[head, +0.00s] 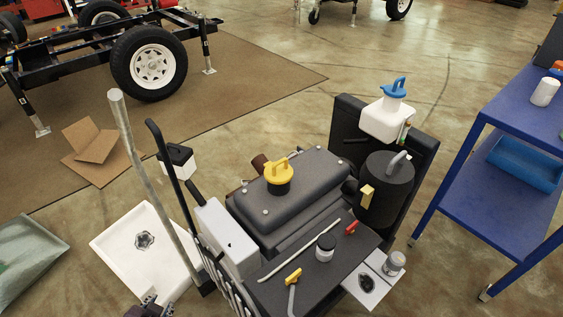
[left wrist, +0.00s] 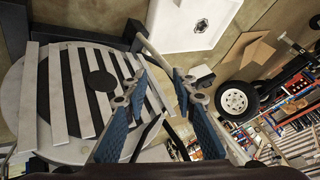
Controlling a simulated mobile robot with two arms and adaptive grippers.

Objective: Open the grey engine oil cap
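The engine block (head: 300,195) stands in the middle of the head view. A yellow cap with a handle (head: 278,172) sits on top of its dark cover. A small round grey-topped cap (head: 324,243) stands upright on the black front surface; I cannot tell for certain whether it is the engine oil cap. My left gripper (head: 150,305) is at the bottom edge of the head view, left of the engine and well apart from the caps. In the left wrist view my left gripper (left wrist: 155,90) is open, its blue-padded fingers spread and empty. My right gripper is not in view.
A blue-capped white reservoir (head: 387,118) and a black canister (head: 386,190) stand behind right. A yellow-handled dipstick (head: 292,278) is in front. A grey pole (head: 128,145) rises left, by a white tray (head: 120,235). A blue cart (head: 500,190) is right.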

